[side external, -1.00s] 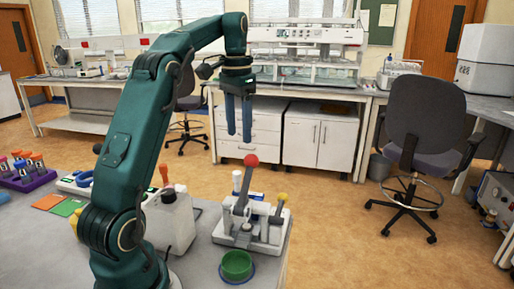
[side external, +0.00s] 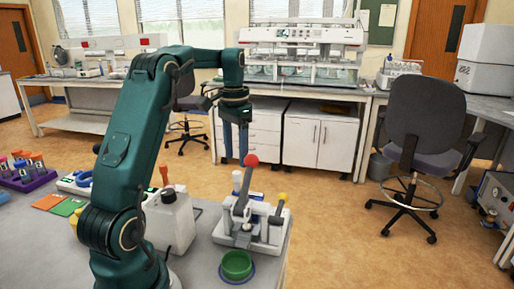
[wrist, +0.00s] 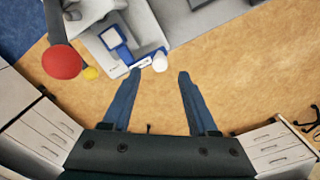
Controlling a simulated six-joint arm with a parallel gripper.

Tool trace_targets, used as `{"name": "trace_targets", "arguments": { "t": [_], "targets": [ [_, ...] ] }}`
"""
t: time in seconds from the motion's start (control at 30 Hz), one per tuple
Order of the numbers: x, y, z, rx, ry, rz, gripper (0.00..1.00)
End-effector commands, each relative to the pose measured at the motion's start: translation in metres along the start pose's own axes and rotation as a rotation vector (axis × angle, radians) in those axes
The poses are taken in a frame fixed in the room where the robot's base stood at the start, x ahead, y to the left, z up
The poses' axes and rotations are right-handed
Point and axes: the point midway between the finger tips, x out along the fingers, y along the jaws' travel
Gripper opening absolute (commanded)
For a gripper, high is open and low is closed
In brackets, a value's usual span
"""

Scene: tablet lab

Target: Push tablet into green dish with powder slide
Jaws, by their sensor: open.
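The tablet press (side external: 262,232) stands near the table's right edge, with a red-knobbed lever (side external: 245,185) and a smaller yellow-knobbed lever (side external: 278,208). I cannot tell which part is the powder slide. The green dish (side external: 237,264) sits in front of the press on a blue-rimmed base. I see no tablet. My gripper (side external: 235,160) is open and empty, pointing down, above and behind the press in the side view. In the wrist view, my gripper (wrist: 159,75) has its fingers apart; the red knob (wrist: 62,62) and yellow knob (wrist: 91,73) lie to their left.
A purple rack of tubes (side external: 27,178) and orange (side external: 48,202) and green cards lie farther left. Open floor lies beyond the table.

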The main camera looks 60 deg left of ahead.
Motion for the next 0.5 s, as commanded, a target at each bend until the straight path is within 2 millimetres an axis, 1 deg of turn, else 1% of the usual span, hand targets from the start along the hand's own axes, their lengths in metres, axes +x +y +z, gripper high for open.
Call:
{"name": "trace_targets", "arguments": {
  "t": [0.3, 0.5],
  "targets": [
    [0.034, 0.000, 0.001, -0.001, -0.004, 0.002, 0.59],
    [0.048, 0.000, 0.001, -0.001, -0.002, 0.000, 0.59]
  ]
}}
